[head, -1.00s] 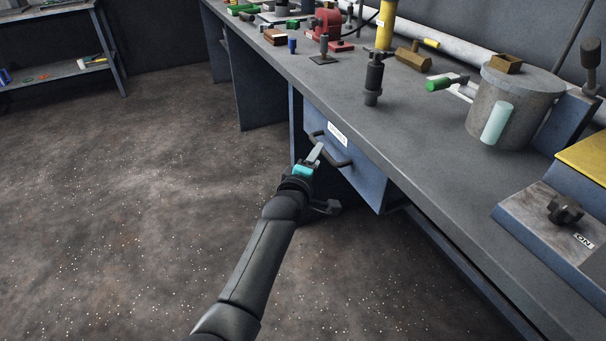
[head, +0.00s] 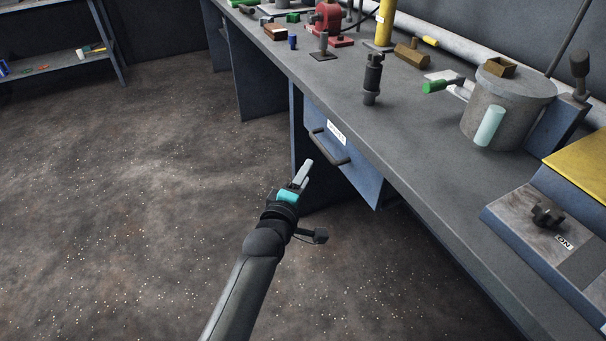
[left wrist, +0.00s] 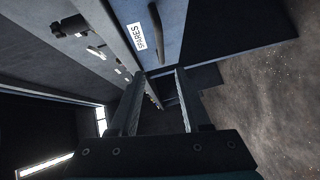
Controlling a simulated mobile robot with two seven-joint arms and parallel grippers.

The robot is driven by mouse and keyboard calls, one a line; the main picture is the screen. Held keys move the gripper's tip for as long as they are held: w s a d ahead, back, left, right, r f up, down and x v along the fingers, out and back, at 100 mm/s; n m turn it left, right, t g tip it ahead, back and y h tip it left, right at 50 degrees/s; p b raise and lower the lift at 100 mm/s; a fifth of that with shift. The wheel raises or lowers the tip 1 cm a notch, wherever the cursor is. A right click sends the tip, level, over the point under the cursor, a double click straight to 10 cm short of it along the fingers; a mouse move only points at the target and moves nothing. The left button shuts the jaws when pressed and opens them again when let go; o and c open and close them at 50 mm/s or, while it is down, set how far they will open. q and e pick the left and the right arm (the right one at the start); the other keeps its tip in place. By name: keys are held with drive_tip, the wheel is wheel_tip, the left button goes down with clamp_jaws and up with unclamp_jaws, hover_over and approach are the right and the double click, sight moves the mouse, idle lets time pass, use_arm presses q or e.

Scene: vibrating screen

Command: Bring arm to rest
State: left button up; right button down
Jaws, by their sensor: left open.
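My left gripper (head: 303,174) is open and empty in the head view, in the air over the floor, just in front of and below the blue drawer (head: 357,172) under the workbench. It is apart from the drawer's dark handle (head: 330,147). In the left wrist view, the two fingers (left wrist: 157,98) stand apart with nothing between them. The drawer front (left wrist: 160,28), its label and its handle (left wrist: 155,32) show beyond the fingertips. My right gripper is not in view.
The workbench top (head: 420,165) carries a dark cylinder tool (head: 372,82), a grey drum (head: 508,108), a red device (head: 328,18) and several small items. A control box (head: 530,215) stands at the right. The floor (head: 130,210) at the left is clear.

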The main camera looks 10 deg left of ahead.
use_arm(q)
drive_tip(key=shift+s, duration=0.35)
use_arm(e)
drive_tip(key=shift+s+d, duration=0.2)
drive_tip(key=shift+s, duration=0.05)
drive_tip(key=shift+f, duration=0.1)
